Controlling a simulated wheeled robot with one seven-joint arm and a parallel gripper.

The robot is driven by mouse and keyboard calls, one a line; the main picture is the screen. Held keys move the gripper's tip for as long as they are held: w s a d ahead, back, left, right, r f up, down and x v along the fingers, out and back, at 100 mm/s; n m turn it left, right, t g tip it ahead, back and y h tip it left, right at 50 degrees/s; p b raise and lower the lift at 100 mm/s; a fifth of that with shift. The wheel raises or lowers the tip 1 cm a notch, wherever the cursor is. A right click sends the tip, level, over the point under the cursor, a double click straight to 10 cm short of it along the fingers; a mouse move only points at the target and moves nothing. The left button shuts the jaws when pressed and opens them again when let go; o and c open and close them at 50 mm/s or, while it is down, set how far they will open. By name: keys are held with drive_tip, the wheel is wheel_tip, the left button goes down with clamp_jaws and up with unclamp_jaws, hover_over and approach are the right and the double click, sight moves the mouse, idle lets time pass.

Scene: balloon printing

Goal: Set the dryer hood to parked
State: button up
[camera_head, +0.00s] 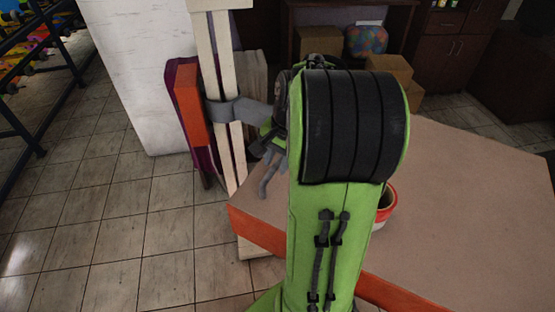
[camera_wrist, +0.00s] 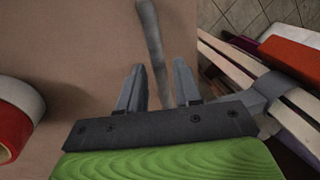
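A cream upright stand (camera_head: 236,150) carries a grey collar (camera_head: 232,110) with a short arm pointing toward my gripper; the collar also shows in the wrist view (camera_wrist: 270,88). I cannot tell clearly which part is the dryer hood; any part behind my arm is hidden. My gripper (camera_head: 266,160) is over the table's left edge, partly hidden by my green arm. In the wrist view my gripper (camera_wrist: 157,80) has its fingers apart, with a thin grey bar (camera_wrist: 153,40) running between them. Gaps show beside the bar, and its lower end is hidden behind the gripper.
The brown table (camera_head: 470,200) has an orange edge and a largely bare top. A red and white round container (camera_head: 388,202) stands on it, partly behind my arm. Orange and purple panels (camera_head: 188,105) stand left of the stand. Tiled floor (camera_head: 100,200) is clear at left.

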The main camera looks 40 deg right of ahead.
clamp_jaws()
drive_tip(key=shift+d, duration=0.15)
